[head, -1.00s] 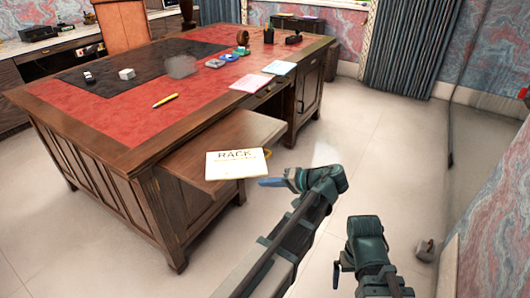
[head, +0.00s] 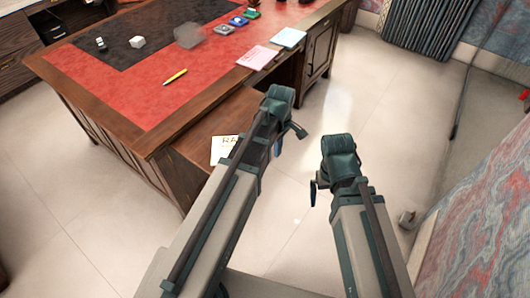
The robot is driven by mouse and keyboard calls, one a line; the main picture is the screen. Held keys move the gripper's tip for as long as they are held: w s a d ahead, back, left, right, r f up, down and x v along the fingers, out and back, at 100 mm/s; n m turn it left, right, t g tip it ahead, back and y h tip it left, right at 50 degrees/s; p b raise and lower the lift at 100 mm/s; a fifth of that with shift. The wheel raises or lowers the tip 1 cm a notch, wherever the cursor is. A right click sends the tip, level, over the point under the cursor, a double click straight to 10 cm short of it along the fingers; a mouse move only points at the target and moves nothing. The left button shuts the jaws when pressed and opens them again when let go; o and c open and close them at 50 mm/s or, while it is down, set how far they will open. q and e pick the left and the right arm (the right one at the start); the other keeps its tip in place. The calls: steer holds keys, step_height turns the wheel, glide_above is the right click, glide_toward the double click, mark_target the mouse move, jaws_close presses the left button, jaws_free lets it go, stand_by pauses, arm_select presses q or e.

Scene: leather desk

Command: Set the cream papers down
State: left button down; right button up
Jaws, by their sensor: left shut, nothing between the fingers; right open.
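A cream sheet (head: 222,149) with dark lettering lies flat on the pull-out wooden shelf (head: 207,122) at the desk's near side. Most of it is hidden behind my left arm. I cannot tell whether it is one sheet or a stack. My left gripper (head: 287,140) is just right of the shelf, its fingers small and partly hidden by the wrist; it is shut and holds nothing. My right gripper (head: 314,192) is open and empty over the floor, further right and apart from the shelf.
The red-topped desk (head: 152,102) holds a pink sheet (head: 258,57), a light blue sheet (head: 289,38), a yellow pen (head: 176,76) and a white cube (head: 137,42). Open floor lies right of the desk. A marbled wall (head: 475,200) stands at the right.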

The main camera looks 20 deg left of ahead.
arm_select(q)
steer(key=shift+f, duration=0.1)
steer(key=w+a+f+b, duration=0.1)
steer(key=a+f+b, duration=0.2)
steer(key=f+b, duration=0.7)
steer(key=shift+w+a, duration=0.15)
steer(key=shift+a, duration=0.2)
steer(key=w+a, duration=0.1)
steer(key=a, duration=0.1)
steer(key=w+a, duration=0.1)
steer(key=a, duration=0.4)
steer(key=shift+w+a, duration=0.25)
steer(key=shift+w, duration=0.15)
